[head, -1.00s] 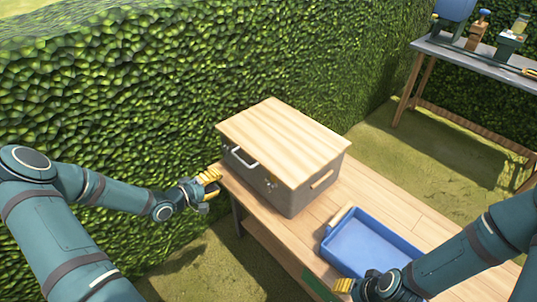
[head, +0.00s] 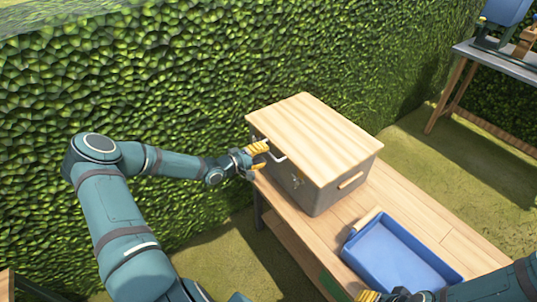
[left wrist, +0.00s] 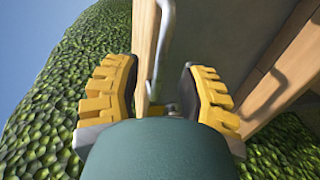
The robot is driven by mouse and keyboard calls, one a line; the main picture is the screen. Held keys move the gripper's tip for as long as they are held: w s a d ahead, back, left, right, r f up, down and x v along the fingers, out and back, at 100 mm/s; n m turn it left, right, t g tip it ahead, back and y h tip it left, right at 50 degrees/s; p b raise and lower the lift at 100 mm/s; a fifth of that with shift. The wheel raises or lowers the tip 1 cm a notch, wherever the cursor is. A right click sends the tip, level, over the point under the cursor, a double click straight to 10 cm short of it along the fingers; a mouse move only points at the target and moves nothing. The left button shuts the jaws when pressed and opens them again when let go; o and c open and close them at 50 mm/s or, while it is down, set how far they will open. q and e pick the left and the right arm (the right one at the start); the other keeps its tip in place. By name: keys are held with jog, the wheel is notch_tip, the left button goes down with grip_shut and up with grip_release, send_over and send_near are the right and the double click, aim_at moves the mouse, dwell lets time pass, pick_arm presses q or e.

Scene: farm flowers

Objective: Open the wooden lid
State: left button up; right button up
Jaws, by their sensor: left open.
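The wooden lid (head: 315,137) lies closed and flat on a grey box (head: 322,197) on the wooden bench. A metal handle (head: 276,153) and a latch (head: 298,181) are on the box's front side. My left gripper (head: 259,156) is open at the box's left corner, just below the lid's edge and close to the handle. In the left wrist view, the lid's edge (left wrist: 145,45) and the metal handle (left wrist: 163,50) show ahead, between the open yellow fingers; contact cannot be told. My right gripper (head: 370,297) is partly cut off at the bottom edge, its opening unclear.
A blue tray (head: 400,258) sits on the bench (head: 440,235) right of the box. A tall hedge (head: 150,85) stands close behind the left arm and box. Another table (head: 500,62) with tools stands at the back right, across grass.

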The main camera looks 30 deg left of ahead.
pick_arm(q)
jog(key=shift+x, duration=1.45)
grip_shut()
